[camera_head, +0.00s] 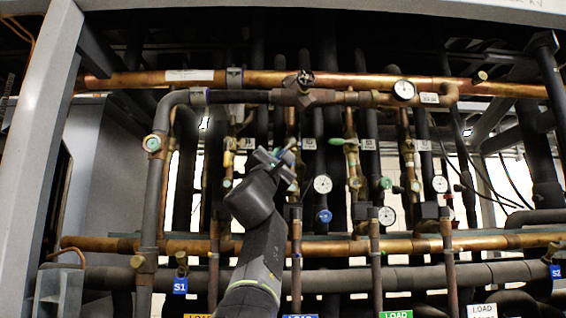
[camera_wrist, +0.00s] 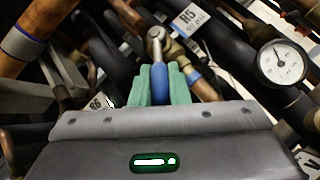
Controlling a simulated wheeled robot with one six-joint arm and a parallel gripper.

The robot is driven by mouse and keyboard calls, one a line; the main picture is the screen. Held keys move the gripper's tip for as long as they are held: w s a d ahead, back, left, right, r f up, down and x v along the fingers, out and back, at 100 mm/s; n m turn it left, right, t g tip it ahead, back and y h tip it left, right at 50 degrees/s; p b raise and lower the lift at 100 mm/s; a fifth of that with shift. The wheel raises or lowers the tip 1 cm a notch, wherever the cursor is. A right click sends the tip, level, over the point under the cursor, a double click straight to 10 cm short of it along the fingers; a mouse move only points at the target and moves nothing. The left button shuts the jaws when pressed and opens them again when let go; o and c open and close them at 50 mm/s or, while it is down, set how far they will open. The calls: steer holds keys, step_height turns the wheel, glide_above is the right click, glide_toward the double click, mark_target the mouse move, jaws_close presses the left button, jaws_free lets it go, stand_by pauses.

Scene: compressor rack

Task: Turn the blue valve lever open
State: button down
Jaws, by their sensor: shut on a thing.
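The blue valve lever (camera_wrist: 159,84) shows in the wrist view, with its blue grip between the two green finger pads of my gripper (camera_wrist: 161,76). The pads are shut on it from both sides. Its bare metal end (camera_wrist: 156,42) joins a brass valve body (camera_wrist: 177,52) just beyond the fingertips. In the head view my gripper (camera_head: 284,160) is at the row of upright pipes, left of the middle. There the blue lever is hidden or too small to make out behind my gripper.
A white dial gauge (camera_wrist: 282,62) is right of the lever, and a tag reading R5 (camera_wrist: 190,18) is just above right. Copper and dark pipes crowd around. In the head view a green-handled valve (camera_head: 344,142) and a gauge (camera_head: 322,184) are close to the right of my gripper.

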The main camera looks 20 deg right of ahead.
steer(key=shift+w+f, duration=0.1)
steer(key=c, duration=1.4)
jaws_free()
steer(key=s+a, duration=0.2)
steer(key=s, duration=0.1)
steer(key=s+a+b, duration=0.1)
steer(key=s+a, duration=0.5)
steer(key=s, duration=0.1)
steer(key=shift+s+a+f, duration=0.1)
steer(key=shift+f, duration=0.2)
steer(key=shift+c, duration=0.2)
